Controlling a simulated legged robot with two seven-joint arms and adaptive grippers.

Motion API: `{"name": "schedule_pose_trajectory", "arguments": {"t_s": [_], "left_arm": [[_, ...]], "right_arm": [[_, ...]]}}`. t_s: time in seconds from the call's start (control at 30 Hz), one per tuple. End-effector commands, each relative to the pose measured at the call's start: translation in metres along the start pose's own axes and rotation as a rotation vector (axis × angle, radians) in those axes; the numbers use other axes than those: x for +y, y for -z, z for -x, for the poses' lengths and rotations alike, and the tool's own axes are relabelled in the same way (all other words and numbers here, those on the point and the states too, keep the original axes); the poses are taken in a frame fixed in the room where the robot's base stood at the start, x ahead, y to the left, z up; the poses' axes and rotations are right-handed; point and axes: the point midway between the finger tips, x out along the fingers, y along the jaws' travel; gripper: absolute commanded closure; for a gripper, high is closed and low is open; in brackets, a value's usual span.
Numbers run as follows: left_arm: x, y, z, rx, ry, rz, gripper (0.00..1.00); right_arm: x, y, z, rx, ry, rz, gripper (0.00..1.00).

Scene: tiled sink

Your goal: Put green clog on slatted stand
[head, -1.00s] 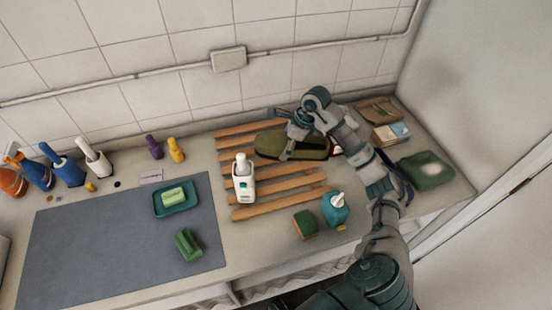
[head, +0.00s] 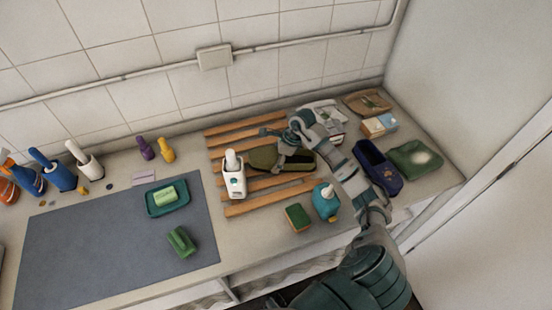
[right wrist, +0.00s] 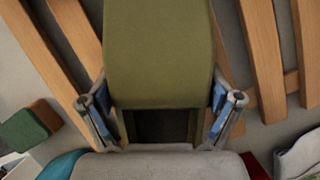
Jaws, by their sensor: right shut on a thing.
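The green clog (head: 264,158) is olive and lies over the slatted stand (head: 235,131), beside the white bottle. I cannot tell whether its sole rests on the slats. My right gripper (head: 285,150) is shut on the clog, and its hand hides part of it. In the right wrist view the clog (right wrist: 160,55) fills the middle, with a finger of the gripper (right wrist: 160,112) on each side and wooden slats behind. My left gripper is not in view.
A white bottle (head: 233,180) stands on the stand's left part. A teal soap bottle (head: 326,204) and a sponge (head: 298,217) are in front. The grey mat (head: 95,240) is mostly bare.

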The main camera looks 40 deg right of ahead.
Motion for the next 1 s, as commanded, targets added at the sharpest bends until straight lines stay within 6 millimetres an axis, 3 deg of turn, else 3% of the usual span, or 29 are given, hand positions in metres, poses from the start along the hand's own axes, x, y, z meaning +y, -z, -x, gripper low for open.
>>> {"name": "schedule_pose_trajectory", "arguments": {"t_s": [0.03, 0.07, 0.1, 0.53, 0.67, 1.0], "left_arm": [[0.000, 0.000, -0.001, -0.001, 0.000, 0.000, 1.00], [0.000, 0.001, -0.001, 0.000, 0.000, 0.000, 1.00], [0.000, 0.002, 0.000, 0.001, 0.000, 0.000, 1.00], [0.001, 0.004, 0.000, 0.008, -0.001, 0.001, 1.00], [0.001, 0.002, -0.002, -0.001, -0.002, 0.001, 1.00], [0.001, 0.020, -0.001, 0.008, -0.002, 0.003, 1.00]], "right_arm": [[0.000, 0.000, 0.000, 0.000, 0.001, 0.000, 0.59], [0.000, 0.000, -0.001, 0.000, 0.000, 0.000, 0.06], [0.000, 0.000, -0.001, 0.000, 0.000, 0.000, 0.00], [0.001, -0.002, 0.007, 0.002, 0.005, 0.001, 0.00], [0.000, -0.001, 0.029, 0.004, 0.007, 0.002, 0.00], [-0.001, 0.000, 0.102, 0.002, 0.005, 0.000, 0.00]]}}
